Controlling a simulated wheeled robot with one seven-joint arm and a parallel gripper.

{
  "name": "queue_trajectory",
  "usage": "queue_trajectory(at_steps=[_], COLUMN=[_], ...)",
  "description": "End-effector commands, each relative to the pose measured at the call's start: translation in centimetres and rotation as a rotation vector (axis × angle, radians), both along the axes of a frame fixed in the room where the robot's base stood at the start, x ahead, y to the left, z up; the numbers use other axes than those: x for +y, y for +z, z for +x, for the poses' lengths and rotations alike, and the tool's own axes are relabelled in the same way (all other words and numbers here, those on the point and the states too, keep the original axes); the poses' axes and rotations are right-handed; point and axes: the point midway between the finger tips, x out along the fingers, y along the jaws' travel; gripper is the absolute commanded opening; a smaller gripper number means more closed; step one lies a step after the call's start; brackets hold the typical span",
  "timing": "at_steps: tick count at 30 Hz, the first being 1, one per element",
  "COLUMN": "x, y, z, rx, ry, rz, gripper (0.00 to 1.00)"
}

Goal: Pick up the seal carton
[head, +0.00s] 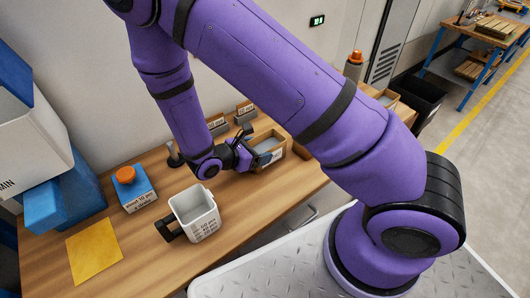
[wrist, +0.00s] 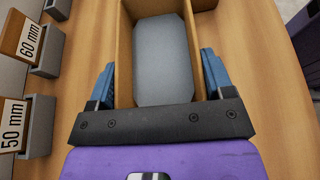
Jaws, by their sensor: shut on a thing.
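The seal carton (head: 281,149) is an open brown box with a grey block inside, standing on the wooden bench toward the back. In the wrist view the carton (wrist: 124,50) lies between the blue finger pads, with the grey block (wrist: 163,60) inside it. My gripper (head: 254,156) reaches it from the left in the head view; it also shows in the wrist view (wrist: 160,85), shut with a finger on each outer side of the carton. The carton's underside is hidden, so I cannot tell whether it is off the bench.
Labelled bins marked 60 mm (wrist: 46,59) and 50 mm (wrist: 38,126) stand to the left in the wrist view. A white-grey mug-like container (head: 196,213), a blue box with an orange knob (head: 133,187) and a yellow sheet (head: 94,250) are on the bench (head: 250,212).

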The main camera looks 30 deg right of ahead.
Motion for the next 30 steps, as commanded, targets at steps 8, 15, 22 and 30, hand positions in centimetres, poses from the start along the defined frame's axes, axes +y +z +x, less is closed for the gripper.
queue_trajectory(at_steps=[8,15,22,30], x=[0.0,0.0,0.0,0.0], y=[0.1,1.0,2.7,5.4], z=[0.0,0.1,0.0,0.0], rx=[-0.001,-0.003,-0.003,-0.002], ry=[0.0,0.0,-0.001,0.0], rz=[-0.001,0.001,0.001,0.001], gripper=[0.27,0.27,0.27,0.27])
